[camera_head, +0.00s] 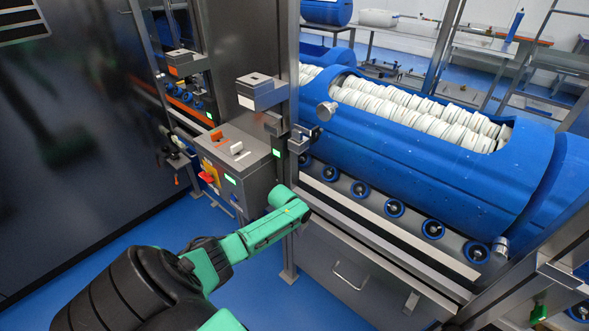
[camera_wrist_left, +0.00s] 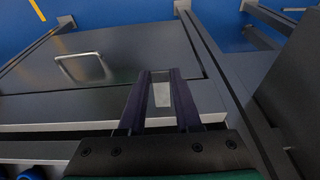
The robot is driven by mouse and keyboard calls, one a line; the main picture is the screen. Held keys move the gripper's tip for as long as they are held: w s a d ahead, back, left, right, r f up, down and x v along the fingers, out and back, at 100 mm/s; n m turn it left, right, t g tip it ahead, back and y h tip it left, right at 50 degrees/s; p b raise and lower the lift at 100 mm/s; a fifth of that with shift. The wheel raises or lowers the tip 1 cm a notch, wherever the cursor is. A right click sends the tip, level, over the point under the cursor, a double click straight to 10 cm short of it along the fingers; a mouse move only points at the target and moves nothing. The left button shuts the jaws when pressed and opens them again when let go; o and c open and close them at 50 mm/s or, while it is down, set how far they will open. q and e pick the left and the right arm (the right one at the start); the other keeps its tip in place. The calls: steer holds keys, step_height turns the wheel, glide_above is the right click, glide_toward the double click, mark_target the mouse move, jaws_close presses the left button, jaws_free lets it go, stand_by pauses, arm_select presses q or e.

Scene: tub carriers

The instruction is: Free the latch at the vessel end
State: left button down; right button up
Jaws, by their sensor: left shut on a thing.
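The blue vessel (camera_head: 420,155) lies on its side on a roller bed, its open top showing rows of white discs. A small metal fitting (camera_head: 500,246) sits below the vessel's right end. My left arm reaches to the post, its green wrist below the knob; the fingers are hidden in the head view. In the left wrist view my left gripper (camera_wrist_left: 160,76) is shut on a pale grey piece (camera_wrist_left: 162,95). My right gripper is out of view.
A grey control box (camera_head: 235,165) with switches stands left of the post. Blue-rimmed rollers (camera_head: 433,229) line the bed's front above a drawer with a handle (camera_head: 349,277). The same front shows in the wrist view (camera_wrist_left: 120,65). Blue floor lies clear before it.

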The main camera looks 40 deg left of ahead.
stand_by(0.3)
arm_select(q)
steer(key=c, duration=0.6)
jaws_free()
steer(key=p+v, duration=0.2)
steer(key=v, duration=1.2)
steer(key=shift+r, duration=0.25)
